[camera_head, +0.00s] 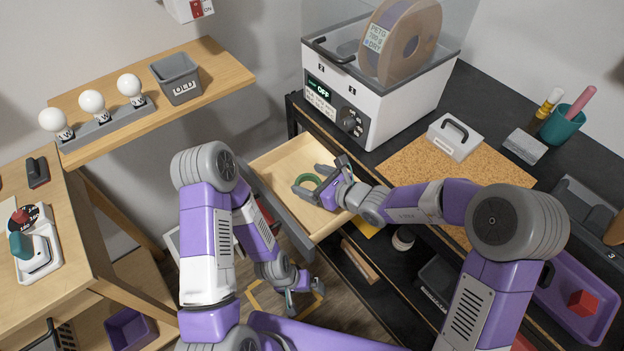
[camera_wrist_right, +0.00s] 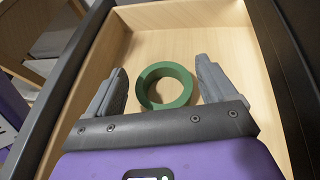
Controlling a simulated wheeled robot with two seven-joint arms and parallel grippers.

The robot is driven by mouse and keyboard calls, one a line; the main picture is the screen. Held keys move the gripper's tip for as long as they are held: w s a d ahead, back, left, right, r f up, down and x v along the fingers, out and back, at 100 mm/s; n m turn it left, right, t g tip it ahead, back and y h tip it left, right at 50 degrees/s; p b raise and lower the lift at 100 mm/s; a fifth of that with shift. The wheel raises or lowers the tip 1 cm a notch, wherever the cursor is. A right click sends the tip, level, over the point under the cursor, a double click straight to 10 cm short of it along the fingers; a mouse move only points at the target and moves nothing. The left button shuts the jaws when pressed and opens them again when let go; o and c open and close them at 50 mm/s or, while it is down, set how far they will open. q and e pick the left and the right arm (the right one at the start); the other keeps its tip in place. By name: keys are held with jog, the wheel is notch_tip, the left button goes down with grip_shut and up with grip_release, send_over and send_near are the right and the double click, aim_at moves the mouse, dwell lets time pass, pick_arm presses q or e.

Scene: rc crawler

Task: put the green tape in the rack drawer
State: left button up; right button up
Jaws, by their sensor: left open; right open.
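The green tape (camera_wrist_right: 146,88) is a ring lying in the rack drawer (camera_wrist_right: 190,18), with its hole facing up in the right wrist view. In the head view the tape (camera_head: 305,179) shows between the fingers of my right gripper (camera_head: 310,184). The drawer (camera_head: 275,163) is pulled out, with a pale wooden inside and a dark front. My right gripper (camera_wrist_right: 163,88) is open, one finger on each side of the tape, with a gap to both. My left gripper (camera_head: 299,292) is open and empty, low in front of the drawer.
A wooden shelf (camera_head: 215,65) with bulbs and a grey bin (camera_head: 176,80) is at the left.

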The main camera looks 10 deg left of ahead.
jog(key=shift+r+p, duration=0.4)
jog(key=shift+r, duration=0.1)
jog(key=p+v, duration=0.1)
jog(key=v, duration=0.5)
jog(key=shift+s+d+r+p, duration=0.15)
jog(key=shift+d+r+p, duration=0.05)
jog(key=shift+d+p, duration=0.2)
pick_arm(q)
notch_tip(320, 180, up, 3)
jog(key=shift+r, duration=0.1)
pick_arm(e)
jog(key=shift+s+d, duration=0.2)
jog(key=shift+d, duration=0.05)
jog(key=shift+r, duration=0.1)
